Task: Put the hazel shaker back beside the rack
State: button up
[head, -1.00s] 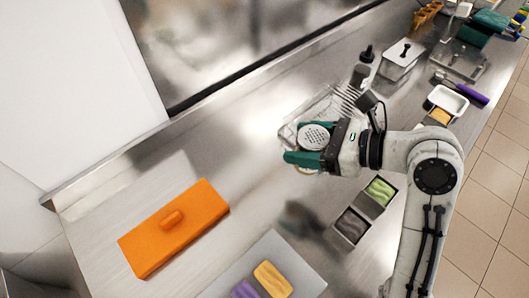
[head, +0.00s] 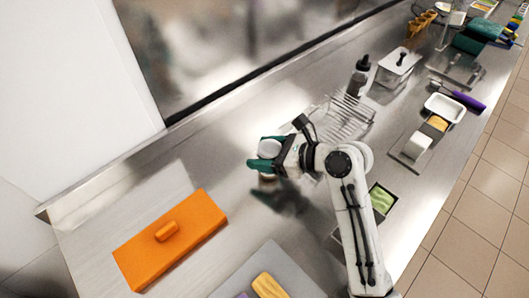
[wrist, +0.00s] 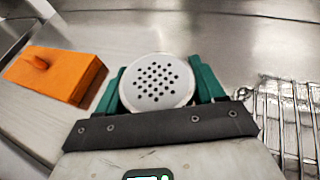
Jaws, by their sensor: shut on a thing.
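The hazel shaker (wrist: 157,82) shows its white, perforated round top in the wrist view. My gripper (wrist: 158,85) is shut on it, with one green finger on each side. In the head view my gripper (head: 265,158) holds the shaker (head: 270,147) over the steel counter, left of the wire rack (head: 343,118). The rack also shows at the right edge of the wrist view (wrist: 290,115). The shaker's lower part is mostly hidden by my gripper, and I cannot tell whether its base touches the counter.
An orange lidded box (head: 170,240) lies front left. A dark bottle (head: 359,77) and a lidded steel container (head: 398,65) stand behind the rack. A green-filled pan (head: 381,199) is on the right, partly behind my arm. Counter (head: 215,165) between box and gripper is clear.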

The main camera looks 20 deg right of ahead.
jog(key=shift+f, duration=0.25)
jog(key=o, duration=1.1)
jog(key=shift+f, duration=0.1)
jog(key=v, duration=1.2)
jog(key=shift+b, duration=0.35)
jog(key=shift+s+d, duration=0.1)
